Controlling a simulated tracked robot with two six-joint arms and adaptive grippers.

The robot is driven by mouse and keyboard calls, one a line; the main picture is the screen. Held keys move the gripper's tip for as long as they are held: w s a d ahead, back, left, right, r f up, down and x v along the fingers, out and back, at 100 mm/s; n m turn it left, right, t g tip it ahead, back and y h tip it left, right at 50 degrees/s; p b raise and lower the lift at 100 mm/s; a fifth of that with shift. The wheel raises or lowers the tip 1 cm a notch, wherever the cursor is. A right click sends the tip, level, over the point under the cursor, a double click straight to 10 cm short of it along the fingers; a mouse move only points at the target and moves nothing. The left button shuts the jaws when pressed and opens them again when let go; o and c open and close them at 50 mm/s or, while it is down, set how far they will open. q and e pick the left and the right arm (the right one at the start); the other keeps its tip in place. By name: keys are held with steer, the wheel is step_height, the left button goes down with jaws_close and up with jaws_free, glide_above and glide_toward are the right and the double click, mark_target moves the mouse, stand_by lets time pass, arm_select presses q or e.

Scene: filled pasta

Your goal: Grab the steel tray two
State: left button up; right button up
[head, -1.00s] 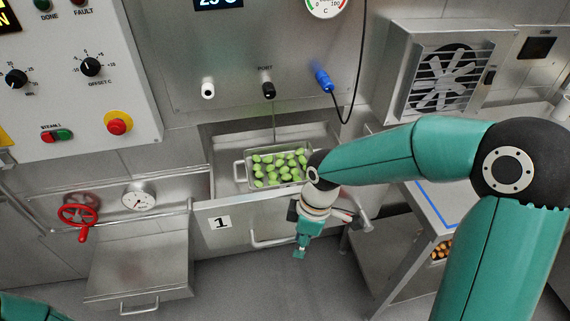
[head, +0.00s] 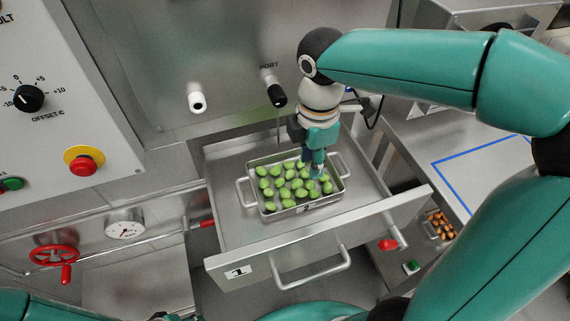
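The steel tray (head: 262,214) is a shallow rectangular pan with a wire handle at each end and a small label that looks like a 2 on its front wall. It sits inside the open drawer (head: 232,228), whose front bears a 1. Several green filled pasta pieces (head: 285,183) lie in it. My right gripper (head: 317,170) points down over the right half of the tray, close to the pasta and inward of the right handle (head: 341,164). Its fingers overlap in this view, so their opening is unclear. I cannot see my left gripper.
A black port plug (head: 276,93) and a white one (head: 197,99) jut from the wall behind the drawer. A red valve wheel (head: 53,258) and a gauge (head: 125,224) are left. A blue-outlined bench (head: 470,150) stands right, with a tray of brown pieces (head: 439,226) below.

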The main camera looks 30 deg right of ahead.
steer(key=f, duration=0.7)
steer(key=f+b, duration=0.1)
steer(key=f, duration=0.2)
steer(key=shift+w+f, duration=0.3)
steer(key=shift+f, duration=0.05)
steer(key=shift+s+a+f+b, duration=0.1)
steer(key=shift+s+f+b, duration=0.1)
steer(key=shift+f, duration=1.35)
steer(key=shift+s+f+b, duration=0.1)
steer(key=shift+s+f, duration=0.05)
steer(key=shift+f, duration=1.4)
jaws_close()
